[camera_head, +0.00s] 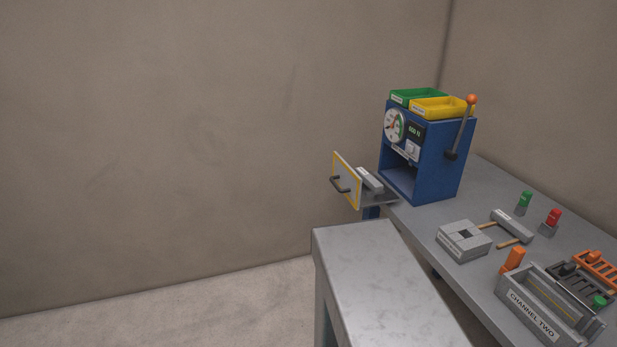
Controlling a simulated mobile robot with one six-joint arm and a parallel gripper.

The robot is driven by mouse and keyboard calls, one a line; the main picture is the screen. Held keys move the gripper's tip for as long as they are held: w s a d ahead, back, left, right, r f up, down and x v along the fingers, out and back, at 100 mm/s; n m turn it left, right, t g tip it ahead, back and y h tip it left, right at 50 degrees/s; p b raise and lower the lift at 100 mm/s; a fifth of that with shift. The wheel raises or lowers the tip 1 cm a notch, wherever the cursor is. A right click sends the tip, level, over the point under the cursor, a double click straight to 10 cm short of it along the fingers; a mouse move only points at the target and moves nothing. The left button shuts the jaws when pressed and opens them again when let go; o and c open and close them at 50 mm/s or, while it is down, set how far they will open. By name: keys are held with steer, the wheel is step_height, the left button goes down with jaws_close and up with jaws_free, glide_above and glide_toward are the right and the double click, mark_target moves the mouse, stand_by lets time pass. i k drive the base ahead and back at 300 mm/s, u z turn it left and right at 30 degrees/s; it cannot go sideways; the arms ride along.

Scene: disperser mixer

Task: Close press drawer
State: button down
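The press is a blue box-shaped machine (448,165) at the back of the grey table, with a round gauge, a small display and an orange-knobbed lever on its right side. Its drawer (346,182) is pulled out to the left of the lower opening. The drawer front is a grey panel with a yellow edge and a dark handle (339,185) facing left. A small grey block (370,179) lies on the drawer behind the front. The inside of the press's opening looks empty. My gripper is not in view.
Green (414,96) and yellow (438,107) trays sit on top of the press. The table's right side holds a grey block (463,241), green and red pieces, and a "CHANNEL TWO" box (530,313). A grey bench (375,265) stands in front. Floor at left is clear.

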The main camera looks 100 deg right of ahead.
mark_target(344, 180)
steer(key=u, duration=0.7)
steer(key=k, duration=0.95)
steer(key=z, duration=1.9)
